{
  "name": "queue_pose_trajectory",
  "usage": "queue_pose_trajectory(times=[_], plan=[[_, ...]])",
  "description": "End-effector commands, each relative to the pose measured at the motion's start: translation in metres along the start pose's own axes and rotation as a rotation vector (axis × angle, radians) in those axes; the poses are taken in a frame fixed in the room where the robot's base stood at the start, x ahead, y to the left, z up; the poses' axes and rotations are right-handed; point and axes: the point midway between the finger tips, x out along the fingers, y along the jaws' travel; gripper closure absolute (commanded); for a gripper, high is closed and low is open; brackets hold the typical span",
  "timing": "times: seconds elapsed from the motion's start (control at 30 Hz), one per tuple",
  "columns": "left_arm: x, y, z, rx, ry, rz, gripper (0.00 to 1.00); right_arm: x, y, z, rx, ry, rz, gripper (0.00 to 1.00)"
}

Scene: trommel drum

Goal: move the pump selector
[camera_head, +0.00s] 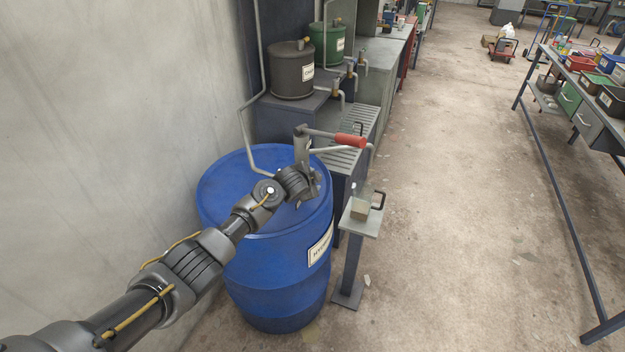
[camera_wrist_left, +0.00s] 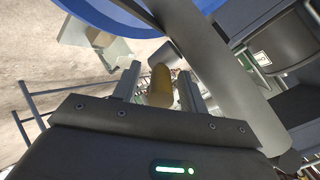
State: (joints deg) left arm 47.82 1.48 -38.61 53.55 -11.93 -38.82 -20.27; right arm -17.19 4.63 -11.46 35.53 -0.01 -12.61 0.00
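The blue drum (camera_head: 265,270) stands by the wall with a grey hand pump (camera_head: 301,148) on its lid. The pump's lever ends in a red grip (camera_head: 351,141). My left gripper (camera_head: 306,187) is low beside the pump, and in the head view my arm hides part of the pump and lid. In the left wrist view a tan, rounded knob (camera_wrist_left: 160,86), which looks like the pump selector, lies between the fingers of my left gripper (camera_wrist_left: 160,88). The fingers are apart, with a gap showing on each side of the knob. The grey pump body (camera_wrist_left: 205,60) passes close to the right finger.
A small stand (camera_head: 360,222) with a mug-like container (camera_head: 362,207) is right of the drum. Behind are a slatted bench (camera_head: 345,155) with taps, a dark canister (camera_head: 292,72) and a green canister (camera_head: 328,45). The concrete floor to the right is clear up to a workbench (camera_head: 560,150).

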Motion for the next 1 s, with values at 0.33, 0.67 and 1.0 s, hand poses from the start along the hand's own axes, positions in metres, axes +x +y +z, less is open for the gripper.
queue_pose_trajectory(times=[0.33,0.67,1.0], plan=[[-0.003,-0.001,0.000,0.000,0.000,-0.001,0.57,0.000,0.000,0.000,0.000,0.000,0.000,0.64],[-0.041,0.000,0.000,-0.001,0.004,-0.002,0.57,0.002,0.000,0.000,0.000,0.000,0.000,0.64],[-0.093,0.000,0.000,-0.002,0.003,0.000,0.57,0.006,-0.001,0.001,0.001,0.000,-0.001,0.64]])
